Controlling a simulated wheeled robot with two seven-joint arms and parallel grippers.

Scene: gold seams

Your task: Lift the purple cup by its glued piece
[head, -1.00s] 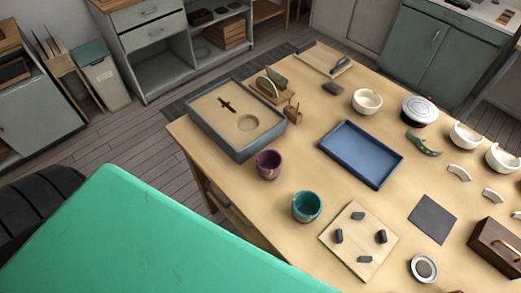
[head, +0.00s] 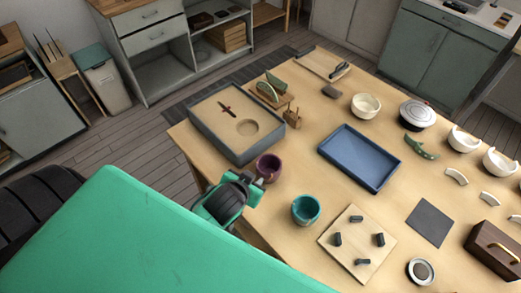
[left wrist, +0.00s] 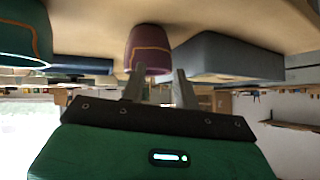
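The purple cup (head: 269,166) stands upright on the wooden table near its left edge, just in front of the grey sand box. In the left wrist view, which looks upside down, the purple cup (left wrist: 148,45) shows an orange-gold seam line. My left gripper (head: 256,184) is close to the cup's near side in the head view. In the wrist view its two fingers (left wrist: 157,76) are apart with nothing held between them, and the cup is just beyond the tips. I cannot tell whether a finger touches it. The glued piece cannot be told apart clearly. My right gripper is not in view.
A teal cup (head: 306,212) stands close by at the right. The grey sand box (head: 213,147) is just behind the purple cup. A blue tray (head: 384,183) and a pegged wooden board (head: 342,249) lie to the right. Bare table lies between cup and tray.

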